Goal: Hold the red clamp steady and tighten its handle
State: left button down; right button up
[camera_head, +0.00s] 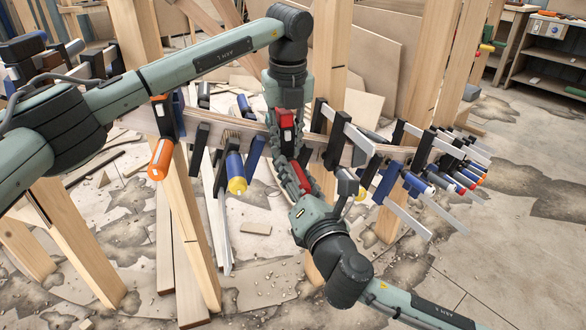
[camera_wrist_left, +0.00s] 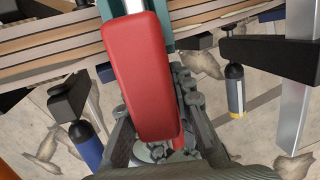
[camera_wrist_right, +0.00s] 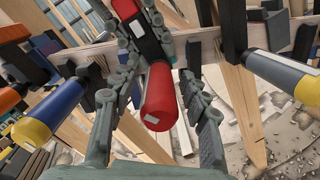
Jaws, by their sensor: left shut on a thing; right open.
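The red clamp (camera_head: 287,118) sits on the curved wooden stringer (camera_head: 345,152). My left gripper (camera_head: 285,130) comes from above and is shut on the clamp's red body, which fills the middle of the left wrist view (camera_wrist_left: 140,75). The clamp's red handle (camera_head: 300,178) hangs below, tilted. My right gripper (camera_head: 298,180) comes from below and is open, with its fingers on either side of the handle. In the right wrist view the handle (camera_wrist_right: 158,98) lies between the spread fingers, with a gap visible on the right. Whether a finger touches it is unclear.
Blue-and-yellow handled clamps (camera_head: 235,170) and an orange-handled clamp (camera_head: 160,158) hang close on the left. Several more clamps (camera_head: 420,185) crowd the right. Wooden posts (camera_head: 190,225) stand below. The debris-strewn floor (camera_head: 500,250) is open at the lower right.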

jog(key=shift+x, duration=1)
jog(key=shift+s, duration=0.1)
grip_shut()
jog(key=shift+m, duration=0.3)
jog(key=shift+m, duration=2.7)
